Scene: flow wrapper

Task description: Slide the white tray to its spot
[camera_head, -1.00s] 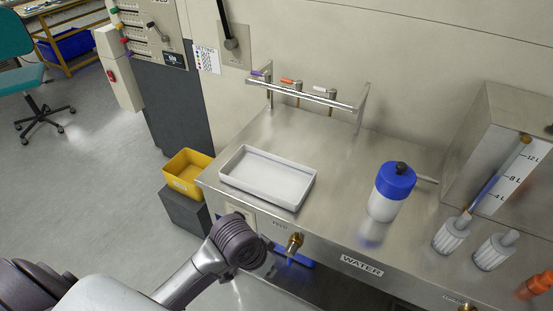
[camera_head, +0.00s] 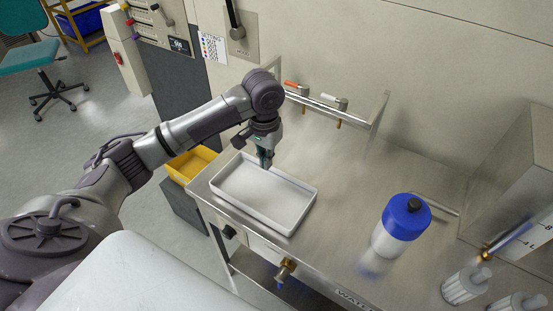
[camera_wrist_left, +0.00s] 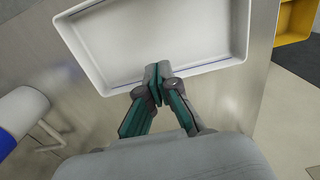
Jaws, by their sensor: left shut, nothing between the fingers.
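The white tray (camera_head: 252,203) lies flat on the left part of the steel bench, empty. It also shows at the top of the left wrist view (camera_wrist_left: 150,35). My left gripper (camera_head: 265,163) points down at the tray's back wall, with its fingertips by the rim. In the left wrist view, the fingers (camera_wrist_left: 158,80) are shut together with nothing between them, right at the tray's near edge. I cannot tell whether they touch the wall. My right gripper is not in view.
A blue-capped white bottle (camera_head: 400,228) stands right of the tray. A tap rail (camera_head: 325,105) runs along the back. A yellow bin (camera_head: 190,165) sits beyond the bench's left edge. The steel bench top (camera_head: 345,180) is clear between tray and bottle.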

